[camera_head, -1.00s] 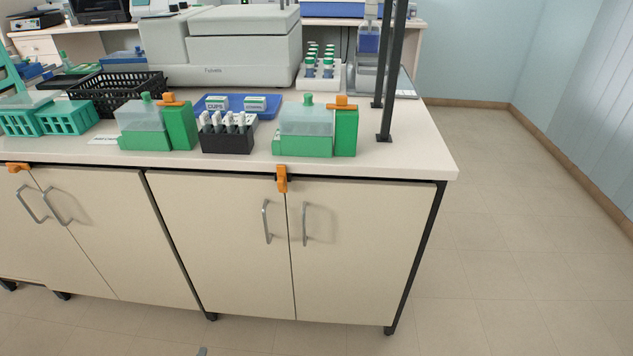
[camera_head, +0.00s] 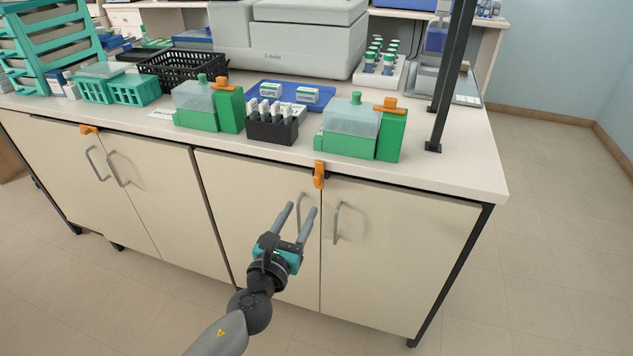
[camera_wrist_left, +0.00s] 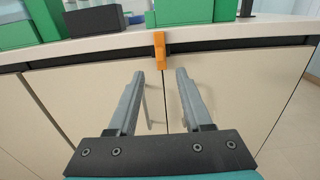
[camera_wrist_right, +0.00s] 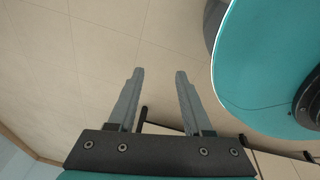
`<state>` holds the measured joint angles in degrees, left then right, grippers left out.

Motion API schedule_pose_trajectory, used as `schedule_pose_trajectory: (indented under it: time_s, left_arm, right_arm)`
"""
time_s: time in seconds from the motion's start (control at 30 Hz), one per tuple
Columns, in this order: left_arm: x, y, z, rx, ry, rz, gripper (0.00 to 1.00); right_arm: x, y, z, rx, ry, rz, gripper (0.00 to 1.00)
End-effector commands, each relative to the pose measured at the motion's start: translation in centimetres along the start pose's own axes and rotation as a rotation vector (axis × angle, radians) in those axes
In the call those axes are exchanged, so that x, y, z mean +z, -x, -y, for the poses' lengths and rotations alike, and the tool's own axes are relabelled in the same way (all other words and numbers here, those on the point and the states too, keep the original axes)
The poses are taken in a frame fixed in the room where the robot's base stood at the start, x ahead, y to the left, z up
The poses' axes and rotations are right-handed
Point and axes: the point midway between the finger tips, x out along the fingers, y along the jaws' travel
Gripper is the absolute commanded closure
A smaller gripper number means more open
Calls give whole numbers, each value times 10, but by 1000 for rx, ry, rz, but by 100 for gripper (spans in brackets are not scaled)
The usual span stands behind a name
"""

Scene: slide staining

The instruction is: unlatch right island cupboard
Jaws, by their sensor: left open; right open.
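The right island cupboard has two cream doors, the left one (camera_head: 255,190) and the right one (camera_head: 400,235), each with a grey bar handle. An orange latch (camera_head: 319,174) hangs vertically over the top of the seam between them. It also shows in the left wrist view (camera_wrist_left: 160,50), ahead of the fingers and centred between them. My left gripper (camera_head: 298,212) is open and empty in front of the left door, below the latch and apart from it. My right gripper (camera_wrist_right: 158,78) is open and empty, with floor beyond its fingers; it is outside the head view.
The left cupboard has its own orange latch (camera_head: 89,129). On the worktop near the front edge stand green staining boxes (camera_head: 347,135) and a black vial rack (camera_head: 272,128). A black post (camera_head: 450,80) rises at the right. Floor at the right is clear.

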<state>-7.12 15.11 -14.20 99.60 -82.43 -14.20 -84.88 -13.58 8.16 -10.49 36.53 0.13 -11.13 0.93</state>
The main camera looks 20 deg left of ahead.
Motion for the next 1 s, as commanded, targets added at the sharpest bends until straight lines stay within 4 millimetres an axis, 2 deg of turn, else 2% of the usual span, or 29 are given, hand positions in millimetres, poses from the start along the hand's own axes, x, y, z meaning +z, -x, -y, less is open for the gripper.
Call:
schedule_pose_trajectory:
  time_s: [0.43, 0.6, 0.8, 1.0]
  left_arm:
    - [-1, -73, 0, 0, 4, 1, 50]
    - [-1, -93, 0, 0, 3, 0, 50]
    - [-1, -105, 0, 0, 3, -1, 50]
    - [0, -107, 0, -1, 3, -1, 50]
  right_arm:
    - [2, -8, 1, -1, -1, 5, 50]
    - [-15, -8, 2, 0, -4, -10, 50]
    - [-22, -8, 5, -5, -4, -9, 50]
    - [-23, -7, 6, -6, -3, -9, 50]
